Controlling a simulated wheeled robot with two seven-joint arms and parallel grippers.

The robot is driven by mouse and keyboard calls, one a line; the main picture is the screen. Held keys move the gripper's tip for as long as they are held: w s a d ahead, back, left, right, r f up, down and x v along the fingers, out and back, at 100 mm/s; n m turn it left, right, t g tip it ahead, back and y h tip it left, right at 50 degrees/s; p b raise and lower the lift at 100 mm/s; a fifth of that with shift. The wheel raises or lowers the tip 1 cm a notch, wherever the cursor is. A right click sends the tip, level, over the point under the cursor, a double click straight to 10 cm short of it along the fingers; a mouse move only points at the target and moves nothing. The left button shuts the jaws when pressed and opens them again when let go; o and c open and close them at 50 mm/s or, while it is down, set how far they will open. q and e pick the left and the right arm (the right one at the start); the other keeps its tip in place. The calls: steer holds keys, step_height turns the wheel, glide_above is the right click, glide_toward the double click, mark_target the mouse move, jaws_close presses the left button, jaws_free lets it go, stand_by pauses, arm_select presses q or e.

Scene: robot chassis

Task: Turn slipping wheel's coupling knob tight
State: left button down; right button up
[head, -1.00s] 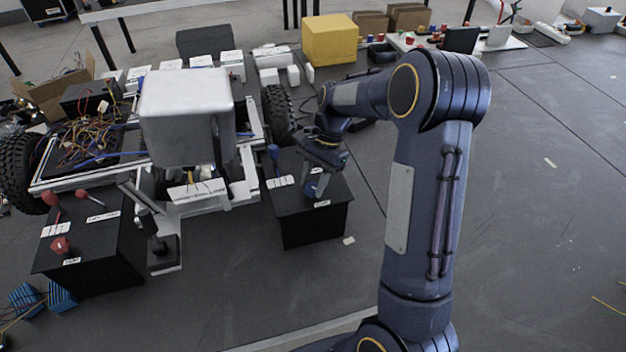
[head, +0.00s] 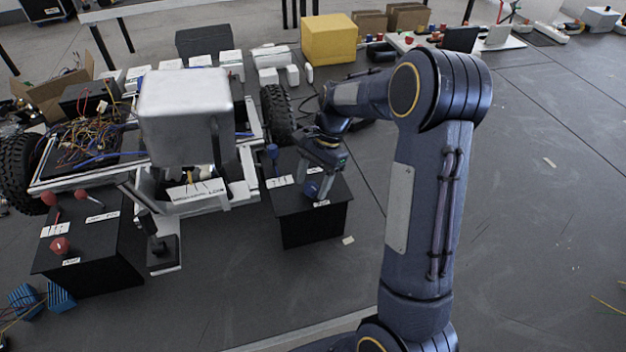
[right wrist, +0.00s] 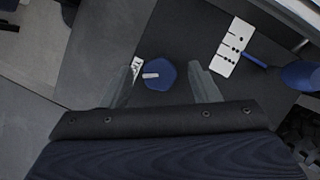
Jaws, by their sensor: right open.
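A blue faceted coupling knob (head: 311,188) with a white pointer mark sits on top of the right black box (head: 310,225). In the right wrist view the knob (right wrist: 160,77) lies between my two fingers, with gaps on both sides. My right gripper (head: 316,191) is open and points down at the knob; I cannot tell whether the tips reach its height. A red knob (head: 60,245) sits on the left black box (head: 95,265). The chassis wheels are at the left (head: 15,172) and right (head: 278,112). My left gripper is not in view.
A blue lever (head: 273,157) with a dotted white label (right wrist: 232,46) stands on the same box behind the knob. The grey chassis housing (head: 185,115) is left of my right gripper.

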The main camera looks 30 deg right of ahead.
steer(key=v, duration=0.7)
steer(key=shift+d+r+b, duration=0.2)
steer(key=shift+r+b, duration=0.15)
steer(key=shift+b, duration=0.1)
steer(key=s+a+r+n+t, duration=0.1)
steer(key=s+a+n+t, duration=0.2)
steer(key=s, duration=0.8)
steer(key=s+a+r+n+t, duration=0.1)
steer(key=s+a+n+t, duration=0.2)
steer(key=s+a+n, duration=0.4)
steer(key=s+n, duration=0.2)
steer(key=s, duration=0.2)
steer(key=shift+s+a+r+n+t, duration=0.25)
steer(key=shift+s+n+t, duration=0.05)
steer(key=shift+s+t, duration=0.1)
steer(key=shift+s+a+f+n, duration=0.15)
steer(key=shift+s+f+n, duration=0.05)
steer(key=shift+f+n, duration=0.1)
steer(key=shift+c, duration=0.2)
